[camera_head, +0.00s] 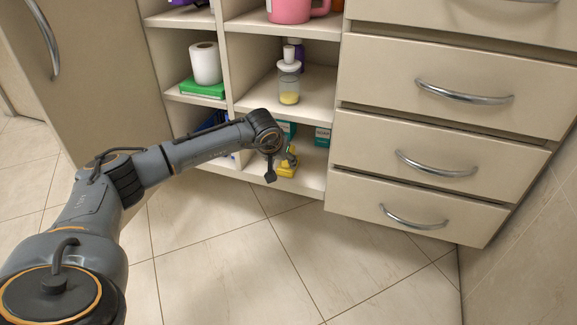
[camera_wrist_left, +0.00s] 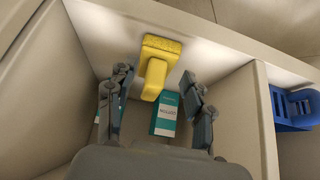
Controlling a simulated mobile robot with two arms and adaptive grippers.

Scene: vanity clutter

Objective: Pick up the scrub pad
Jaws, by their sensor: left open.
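The scrub pad, a yellow block with a yellow handle, lies in the lowest open compartment of the cabinet. In the head view the scrub pad (camera_head: 288,169) is partly hidden behind my left gripper (camera_head: 279,167). In the left wrist view the scrub pad (camera_wrist_left: 161,46) is at the top middle, near the compartment's edge. My left gripper (camera_wrist_left: 155,82) is open there, its two fingers apart on either side of the handle's line. Nothing is held. I cannot tell whether a finger touches the pad.
A teal-and-white box (camera_wrist_left: 165,114) stands close beside the handle in the left wrist view. A second teal box (camera_head: 322,136) is at the right wall. A blue plastic item (camera_wrist_left: 293,108) sits in the neighbouring compartment, past a divider. A pump bottle (camera_head: 289,80) stands on the shelf above.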

